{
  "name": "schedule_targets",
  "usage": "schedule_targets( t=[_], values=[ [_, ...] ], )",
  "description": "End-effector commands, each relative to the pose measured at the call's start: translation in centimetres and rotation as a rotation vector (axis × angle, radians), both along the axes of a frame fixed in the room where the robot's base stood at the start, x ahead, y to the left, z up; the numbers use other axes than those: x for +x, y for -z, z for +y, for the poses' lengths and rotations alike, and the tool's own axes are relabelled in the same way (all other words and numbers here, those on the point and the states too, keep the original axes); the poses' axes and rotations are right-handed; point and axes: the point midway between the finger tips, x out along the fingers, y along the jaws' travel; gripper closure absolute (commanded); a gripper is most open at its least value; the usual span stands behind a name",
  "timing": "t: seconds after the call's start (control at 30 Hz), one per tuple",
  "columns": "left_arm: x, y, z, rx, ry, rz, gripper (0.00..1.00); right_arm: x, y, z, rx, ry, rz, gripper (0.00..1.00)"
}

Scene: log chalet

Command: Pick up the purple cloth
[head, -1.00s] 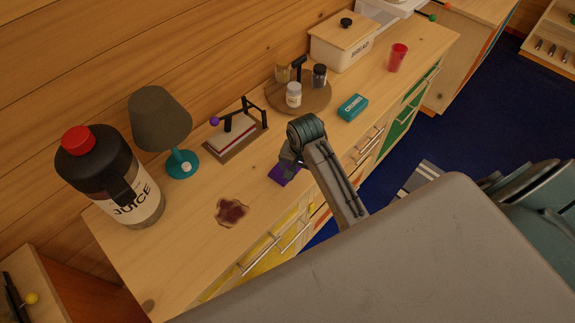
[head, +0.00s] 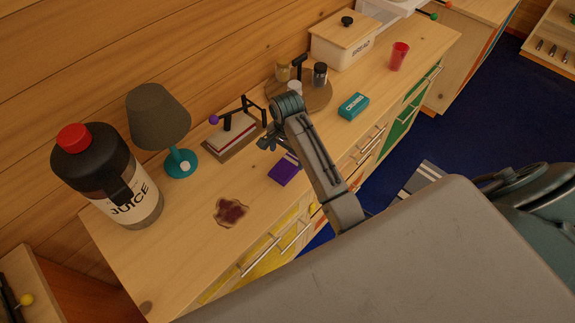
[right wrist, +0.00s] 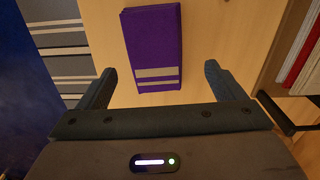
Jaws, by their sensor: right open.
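The purple cloth (head: 285,170) lies folded flat on the wooden counter, near its front edge. In the right wrist view the cloth (right wrist: 152,45) shows two pale stripes at its near end and lies ahead of the jaws, between their lines. My right gripper (head: 266,144) is above the counter, up and left of the cloth in the head view. In the right wrist view its two fingers (right wrist: 158,85) are wide apart with nothing between them. The cloth is clear of the fingers. My left gripper is not in view.
A dark red stain (head: 231,211) lies left of the cloth. A napkin holder (head: 232,134), a teal lamp (head: 181,163), a juice jug (head: 125,185) and a round tray with jars (head: 318,104) stand behind. A teal box (head: 353,106) is to the right.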

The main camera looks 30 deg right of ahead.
Motion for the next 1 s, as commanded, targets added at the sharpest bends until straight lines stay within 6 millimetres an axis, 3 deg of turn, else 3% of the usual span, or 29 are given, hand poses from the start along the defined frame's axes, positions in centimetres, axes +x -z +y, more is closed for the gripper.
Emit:
schedule_targets(
  t=[0.13,0.3,0.57,0.83,1.0],
  values=[
    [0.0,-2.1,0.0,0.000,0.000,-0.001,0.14,-0.5,1.7,0.0,0.000,0.000,0.007,0.11],
    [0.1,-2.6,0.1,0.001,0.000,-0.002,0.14,-0.4,4.1,0.0,0.000,-0.001,0.004,0.11],
    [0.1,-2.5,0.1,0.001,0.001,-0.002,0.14,-0.4,4.6,0.0,0.000,-0.001,0.001,0.11],
    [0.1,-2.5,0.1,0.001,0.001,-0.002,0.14,-0.4,4.5,0.0,0.000,0.000,0.001,0.58],
    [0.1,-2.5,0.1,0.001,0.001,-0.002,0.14,-0.3,4.5,0.0,0.000,0.000,0.001,0.58]
  ],
)
